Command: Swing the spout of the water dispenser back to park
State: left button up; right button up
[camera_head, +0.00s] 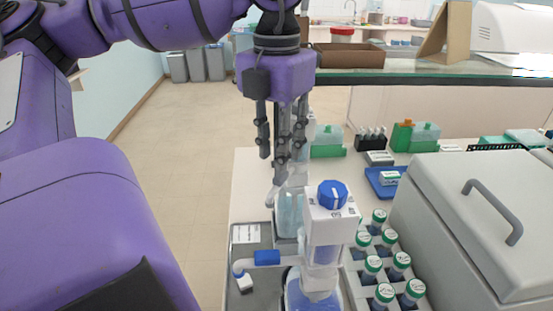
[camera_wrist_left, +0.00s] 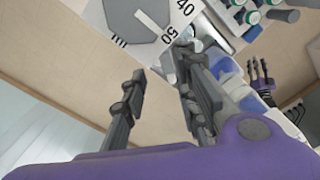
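The water dispenser (camera_head: 325,225) stands at the lower middle of the head view, with a white body, a blue knob (camera_head: 332,194) on top and a clear bottle (camera_head: 315,292) below. Its spout (camera_head: 267,258), with a blue sleeve, sticks out to the left and ends in a downturned white nozzle (camera_head: 240,275). My left gripper (camera_head: 281,160) hangs fingers down, behind and above the dispenser, apart from the spout in the picture. In the left wrist view its fingers (camera_wrist_left: 163,75) stand apart with nothing held between them.
A second clear bottle (camera_head: 289,212) stands just behind the dispenser, under my left fingers. Green-capped bottles (camera_head: 372,265) crowd the right side, beside a grey lidded box (camera_head: 480,220). A grey tray (camera_head: 250,236) lies to the left. The floor (camera_head: 185,160) left of the bench is clear.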

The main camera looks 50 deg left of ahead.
pick_arm(q)
notch_tip(320, 180, up, 7)
jog(key=shift+r, duration=0.2)
